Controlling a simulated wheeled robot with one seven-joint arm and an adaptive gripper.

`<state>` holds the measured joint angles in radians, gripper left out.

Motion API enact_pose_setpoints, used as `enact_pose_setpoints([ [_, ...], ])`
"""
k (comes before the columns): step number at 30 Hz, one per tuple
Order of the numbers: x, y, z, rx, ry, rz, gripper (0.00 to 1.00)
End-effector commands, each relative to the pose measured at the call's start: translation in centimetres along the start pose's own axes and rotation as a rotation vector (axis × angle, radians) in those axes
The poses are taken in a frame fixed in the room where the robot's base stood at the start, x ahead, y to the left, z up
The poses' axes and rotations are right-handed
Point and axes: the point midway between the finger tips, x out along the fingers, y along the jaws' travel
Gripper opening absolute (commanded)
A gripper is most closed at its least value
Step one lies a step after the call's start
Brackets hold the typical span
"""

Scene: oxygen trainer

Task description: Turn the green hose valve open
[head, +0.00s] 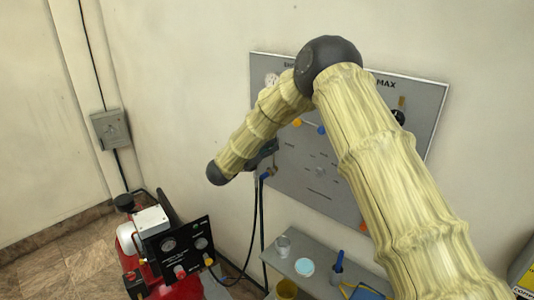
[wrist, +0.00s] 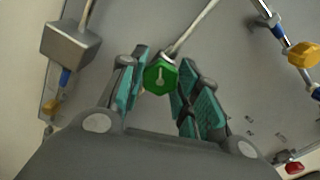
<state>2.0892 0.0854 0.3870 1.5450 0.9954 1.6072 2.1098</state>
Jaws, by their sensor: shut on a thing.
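The green hose valve (wrist: 160,76) is a green hexagonal knob with a pale mark on its face. In the wrist view it sits between the two teal-padded fingers of my gripper (wrist: 163,88), which is shut on it. A grey rod runs up and right from behind the knob. In the head view my gripper (head: 264,154) is at the left edge of the grey panel (head: 300,165), and the green knob cannot be made out there.
The wrist view shows a grey box (wrist: 70,45), a yellow knob (wrist: 303,54) and a red knob (wrist: 294,168). In the head view a red compressor (head: 165,262) stands below left. A grey shelf (head: 325,280) holds cups and small items. Black hoses hang below my gripper.

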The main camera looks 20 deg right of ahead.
Motion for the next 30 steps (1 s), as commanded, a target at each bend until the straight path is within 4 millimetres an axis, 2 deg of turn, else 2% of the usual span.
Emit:
enact_pose_setpoints([
  [1,0.04,0.23,-0.59,-0.03,-0.001,-0.001,0.09],
  [14,-0.02,0.23,-0.47,-0.376,-0.002,0.0,0.09],
  [30,-0.01,0.15,-0.23,-0.889,-0.001,0.0,0.09],
])
